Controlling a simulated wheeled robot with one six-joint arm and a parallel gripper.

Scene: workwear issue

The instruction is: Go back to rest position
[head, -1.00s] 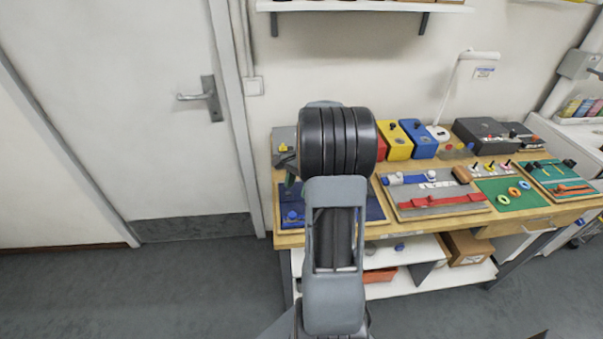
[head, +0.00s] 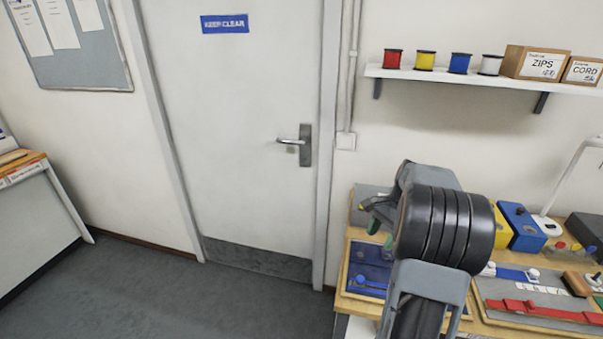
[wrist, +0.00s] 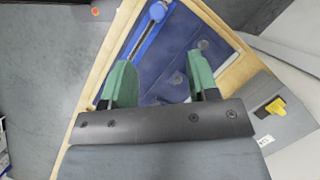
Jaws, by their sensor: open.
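My gripper (wrist: 163,85) shows in the wrist view with its two green-lined fingers apart and nothing between them. It is above a dark blue fabric panel (wrist: 215,60) in a wooden frame, with a blue zip strip along its left side. The same blue panel (head: 367,268) shows in the head view at the left end of the workbench. In the head view my folded arm stands in front of the bench and hides part of it. The gripper end is at the arm's left, mostly hidden behind the dark ribbed joint.
The workbench (head: 346,301) carries a yellow box (head: 503,232), a blue box (head: 522,228) and a board with a red strap (head: 545,311). A shelf (head: 470,81) holds spools and cartons. A closed door (head: 240,130) is left of the bench. The floor (head: 190,305) before it is clear.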

